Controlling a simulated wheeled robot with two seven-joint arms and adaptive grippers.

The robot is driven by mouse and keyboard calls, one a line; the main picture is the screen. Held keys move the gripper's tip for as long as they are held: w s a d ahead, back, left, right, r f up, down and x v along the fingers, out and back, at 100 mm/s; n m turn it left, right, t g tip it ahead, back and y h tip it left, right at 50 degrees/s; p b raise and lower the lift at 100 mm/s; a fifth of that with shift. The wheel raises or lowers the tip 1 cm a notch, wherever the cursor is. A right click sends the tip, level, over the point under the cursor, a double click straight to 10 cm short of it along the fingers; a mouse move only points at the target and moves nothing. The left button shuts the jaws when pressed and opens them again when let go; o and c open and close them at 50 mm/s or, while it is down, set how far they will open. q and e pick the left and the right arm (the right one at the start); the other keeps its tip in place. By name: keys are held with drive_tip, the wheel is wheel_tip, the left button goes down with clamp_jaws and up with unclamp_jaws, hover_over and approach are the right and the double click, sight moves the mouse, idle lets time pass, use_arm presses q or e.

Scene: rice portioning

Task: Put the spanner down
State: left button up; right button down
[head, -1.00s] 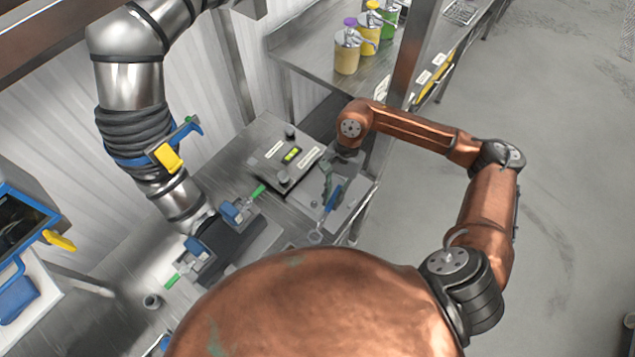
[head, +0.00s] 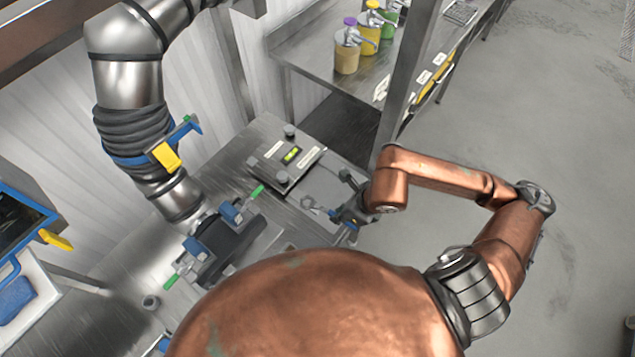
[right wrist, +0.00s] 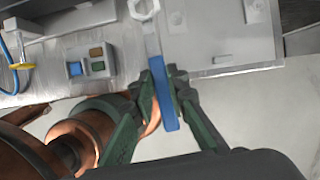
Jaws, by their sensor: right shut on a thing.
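The spanner has a blue handle (right wrist: 159,85) and a grey metal head, seen upper middle in the right wrist view. My right gripper (right wrist: 162,88) is shut on the blue handle, with a dark green finger on each side. In the head view, my right gripper (head: 349,207) is at the right edge of the steel worktop, with the spanner's head (head: 314,204) pointing left over the worktop. Whether the spanner touches the worktop cannot be told. My left gripper is not in view.
A scale-like unit (head: 270,178) with a lit yellow-green display stands just left of the gripper. A black device with blue clamps (head: 222,243) lies nearer. A steel post (head: 405,90) rises behind. A shelf at the back holds pump-topped pots (head: 346,58).

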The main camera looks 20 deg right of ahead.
drive_tip(key=shift+r+m, duration=0.1)
drive_tip(key=shift+m, duration=0.2)
drive_tip(key=w+d+f+b, duration=0.1)
drive_tip(key=w+d+f, duration=0.1)
drive_tip(key=w+f, duration=0.1)
drive_tip(key=w+d+f+b, duration=0.1)
drive_tip(key=w+d+f, duration=0.1)
drive_tip(key=w, duration=0.2)
drive_tip(key=w+d+f+b, duration=0.2)
drive_tip(key=w+f, duration=0.1)
drive_tip(key=w, duration=0.1)
drive_tip(key=shift+d+f, duration=0.3)
drive_tip(key=shift+d, duration=0.1)
drive_tip(key=shift+w+d+f, duration=0.2)
drive_tip(key=shift+f, duration=0.15)
drive_tip(key=f, duration=0.3)
drive_tip(key=shift+w+d+f, duration=0.1)
drive_tip(key=shift+w, duration=0.1)
drive_tip(key=shift+f, duration=0.25)
